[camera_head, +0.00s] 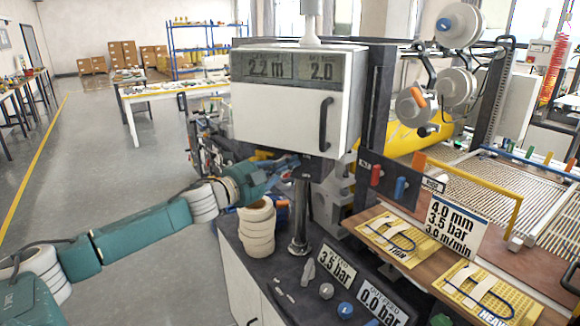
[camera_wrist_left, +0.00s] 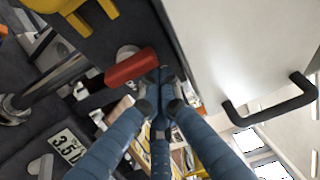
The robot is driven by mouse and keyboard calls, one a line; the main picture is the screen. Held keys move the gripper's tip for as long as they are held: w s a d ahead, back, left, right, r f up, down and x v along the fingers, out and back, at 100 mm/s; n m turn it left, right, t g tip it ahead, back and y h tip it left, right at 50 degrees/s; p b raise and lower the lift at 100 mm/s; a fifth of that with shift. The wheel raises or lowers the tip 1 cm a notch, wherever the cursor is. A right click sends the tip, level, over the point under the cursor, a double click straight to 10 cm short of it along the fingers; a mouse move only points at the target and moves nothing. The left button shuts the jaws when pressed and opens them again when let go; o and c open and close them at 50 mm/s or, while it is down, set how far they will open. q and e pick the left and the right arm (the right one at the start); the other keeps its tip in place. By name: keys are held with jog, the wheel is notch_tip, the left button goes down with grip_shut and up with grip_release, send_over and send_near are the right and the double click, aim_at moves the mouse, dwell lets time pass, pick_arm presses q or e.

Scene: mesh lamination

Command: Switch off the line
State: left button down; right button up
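My left gripper (camera_head: 286,165) reaches in under the white cabinet (camera_head: 285,112), beside the metal post. In the left wrist view its blue fingers (camera_wrist_left: 160,92) run close together, with their tips nearly meeting. A red handle (camera_wrist_left: 132,68) lies just beyond the tips, its right end close to them; I cannot tell whether they touch it. This handle is not clearly seen under the cabinet in the head view. The cabinet display (camera_head: 290,67) reads 2.2 m and 2.0. My right gripper is not in view.
Cream rolls (camera_head: 257,226) stand stacked below my left gripper, beside the post (camera_head: 301,215). Knobs and cards reading 3.5 bar (camera_head: 335,266) and 0.0 bar (camera_head: 382,302) are on the dark bench. The cabinet's black handle (camera_wrist_left: 268,106) projects near my fingers' right side.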

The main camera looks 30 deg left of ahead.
pick_arm(q)
jog(key=shift+a+r+n+b, duration=0.1)
jog(key=shift+n+b, duration=0.6)
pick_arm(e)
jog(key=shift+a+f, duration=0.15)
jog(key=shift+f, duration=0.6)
pick_arm(q)
jog(key=shift+t, duration=0.3)
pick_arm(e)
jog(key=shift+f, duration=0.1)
